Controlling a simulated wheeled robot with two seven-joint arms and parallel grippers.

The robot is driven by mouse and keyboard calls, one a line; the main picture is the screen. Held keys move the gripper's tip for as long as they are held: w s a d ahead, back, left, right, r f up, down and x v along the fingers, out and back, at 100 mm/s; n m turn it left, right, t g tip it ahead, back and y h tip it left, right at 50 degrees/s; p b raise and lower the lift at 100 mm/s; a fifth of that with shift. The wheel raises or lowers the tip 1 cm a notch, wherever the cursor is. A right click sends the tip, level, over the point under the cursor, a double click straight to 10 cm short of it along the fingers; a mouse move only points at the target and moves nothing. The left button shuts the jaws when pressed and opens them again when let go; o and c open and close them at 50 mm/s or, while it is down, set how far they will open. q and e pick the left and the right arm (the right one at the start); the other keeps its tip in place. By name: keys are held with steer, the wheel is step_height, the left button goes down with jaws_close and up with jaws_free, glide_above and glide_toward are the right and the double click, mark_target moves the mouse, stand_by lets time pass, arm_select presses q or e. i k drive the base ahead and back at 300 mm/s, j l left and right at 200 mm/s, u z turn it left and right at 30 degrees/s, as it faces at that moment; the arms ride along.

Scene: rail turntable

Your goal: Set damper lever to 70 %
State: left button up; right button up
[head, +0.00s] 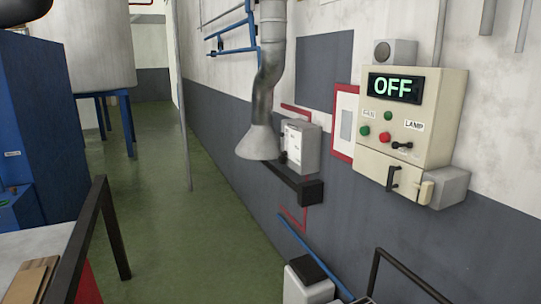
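A cream control box (408,125) hangs on the right wall. Its display (396,87) reads OFF. Below the display are green and red buttons marked FAN and a small black switch (402,145) marked LAMP. A black upright handle (392,179) and a cream lever-like part (425,192) sit at its lower edge. A grey box (301,147) with a white label is on the wall beside the duct hood (258,143). A small dark part (283,157) shows at its left side. Which part is the damper lever I cannot tell, and no percentage is readable. Neither gripper is in view.
A dark ledge (292,184) juts out below the grey box. Black rails stand at lower left (90,232) and lower right (408,286). A black-and-white object (309,276) is at the bottom. Green floor (165,210) is clear in the middle.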

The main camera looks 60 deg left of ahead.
mark_target(282, 159)
steer(key=u, duration=1.95)
steer(key=i+j, duration=0.15)
steer(key=j, duration=0.15)
steer(key=i+j, duration=0.15)
steer(key=j, duration=0.15)
steer(key=i+j, duration=0.35)
steer(key=i, duration=0.15)
steer(key=i+j, duration=0.35)
steer(key=i, duration=0.15)
steer(key=i+j, duration=0.4)
steer(key=i+u, duration=0.05)
steer(key=i, duration=0.05)
